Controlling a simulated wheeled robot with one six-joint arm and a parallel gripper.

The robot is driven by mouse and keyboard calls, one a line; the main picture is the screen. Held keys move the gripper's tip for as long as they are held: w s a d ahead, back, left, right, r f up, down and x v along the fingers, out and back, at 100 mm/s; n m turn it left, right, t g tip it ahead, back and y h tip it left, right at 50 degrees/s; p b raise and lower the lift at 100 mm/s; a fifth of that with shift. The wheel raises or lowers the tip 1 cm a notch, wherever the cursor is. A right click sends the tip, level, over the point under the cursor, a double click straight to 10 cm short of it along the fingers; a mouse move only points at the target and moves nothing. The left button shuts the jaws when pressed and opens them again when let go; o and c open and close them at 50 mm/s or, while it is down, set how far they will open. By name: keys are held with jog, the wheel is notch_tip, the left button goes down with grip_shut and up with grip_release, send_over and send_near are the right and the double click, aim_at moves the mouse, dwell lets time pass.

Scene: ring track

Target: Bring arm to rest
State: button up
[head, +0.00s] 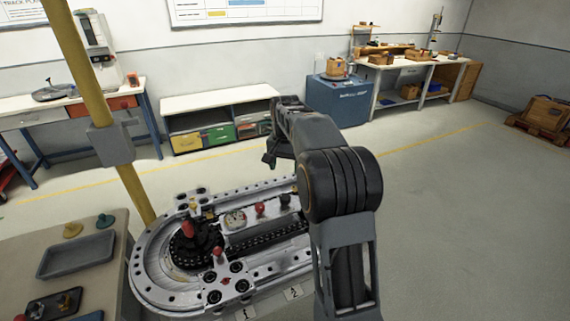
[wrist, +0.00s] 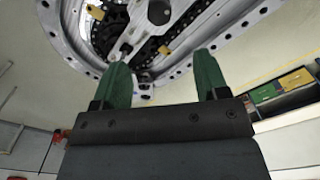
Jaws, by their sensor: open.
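My gripper (wrist: 160,85) shows in the wrist view with its two green fingers spread wide apart and nothing between them. In the head view my arm rises at the right of centre and bends over to the left, with its end (head: 270,158) hanging above the far side of the ring track (head: 145,255). The wrist view shows the track (wrist: 75,35) beyond the fingertips, with a gap that I cannot judge. The fingertips do not show clearly in the head view.
A yellow post (head: 100,105) stands left of the track. A table with a grey tray (head: 75,255) is at the lower left. A low shelf with coloured bins (head: 218,136), a blue cabinet (head: 338,98) and a workbench (head: 415,72) line the back wall.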

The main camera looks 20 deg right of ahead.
jog(key=shift+r, duration=0.3)
dwell(0.5)
jog(key=f+n, duration=0.1)
jog(key=s+f+n, duration=0.1)
jog(key=f, duration=0.1)
jog(key=shift+s+a+f, duration=0.15)
jog(key=shift+a+f, duration=0.05)
jog(key=shift+f, duration=0.05)
jog(key=s+a+n+t, duration=0.2)
jog(key=s+a, duration=0.3)
jog(key=s, duration=0.6)
jog(key=s+a+n+t, duration=0.2)
jog(key=s+a+n, duration=0.2)
jog(key=s, duration=0.7)
jog(key=shift+s+a+r, duration=0.25)
jog(key=shift+a+r, duration=0.1)
jog(key=shift+a, duration=0.45)
jog(key=shift+c, duration=0.2)
dwell(1.0)
